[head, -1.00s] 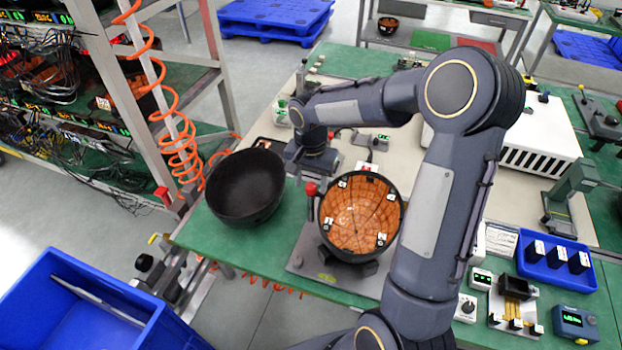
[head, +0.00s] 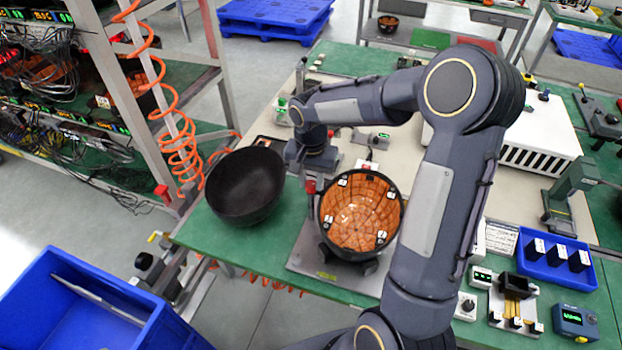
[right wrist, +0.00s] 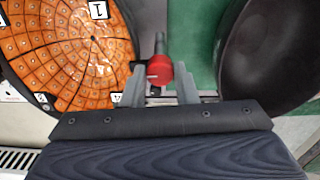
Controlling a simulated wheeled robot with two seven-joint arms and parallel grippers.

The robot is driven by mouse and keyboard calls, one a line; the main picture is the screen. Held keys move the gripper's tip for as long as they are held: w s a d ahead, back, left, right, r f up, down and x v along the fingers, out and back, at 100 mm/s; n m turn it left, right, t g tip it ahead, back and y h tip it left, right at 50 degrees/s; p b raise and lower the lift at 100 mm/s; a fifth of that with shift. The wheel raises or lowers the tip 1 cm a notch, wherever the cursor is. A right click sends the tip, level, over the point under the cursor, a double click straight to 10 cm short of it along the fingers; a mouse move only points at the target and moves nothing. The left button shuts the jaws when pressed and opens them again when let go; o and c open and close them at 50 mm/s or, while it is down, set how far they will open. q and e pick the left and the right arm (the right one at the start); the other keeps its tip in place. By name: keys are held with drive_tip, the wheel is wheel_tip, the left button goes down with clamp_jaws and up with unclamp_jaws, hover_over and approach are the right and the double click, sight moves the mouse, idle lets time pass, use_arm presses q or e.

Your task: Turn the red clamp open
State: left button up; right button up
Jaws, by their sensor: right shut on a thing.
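The red clamp (head: 311,187) has a red knob on a dark stem, beside the left rim of the orange-lined bowl (head: 360,212) on its metal fixture plate (head: 325,268). My right gripper (head: 311,175) reaches it from behind and hides part of it. In the right wrist view, the red knob (right wrist: 160,70) sits between the two grey fingers, which are shut on it. The grey stem shows just beyond the knob. My left gripper is in neither view.
An empty black bowl (head: 245,187) stands on the green bench just left of the clamp. A blue bin (head: 95,305) is at lower left. A blue tray with black parts (head: 553,262) and small devices are at right. Orange coiled hose hangs by the rack.

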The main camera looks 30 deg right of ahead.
drive_tip(key=n, duration=0.4)
drive_tip(key=shift+b, duration=0.35)
drive_tip(key=n, duration=0.4)
drive_tip(key=shift+n, duration=0.3)
drive_tip(key=n, duration=0.4)
drive_tip(key=shift+n, duration=0.3)
drive_tip(key=shift+r+n, duration=0.1)
drive_tip(key=shift+n, duration=1.8)
drive_tip(key=o, duration=1)
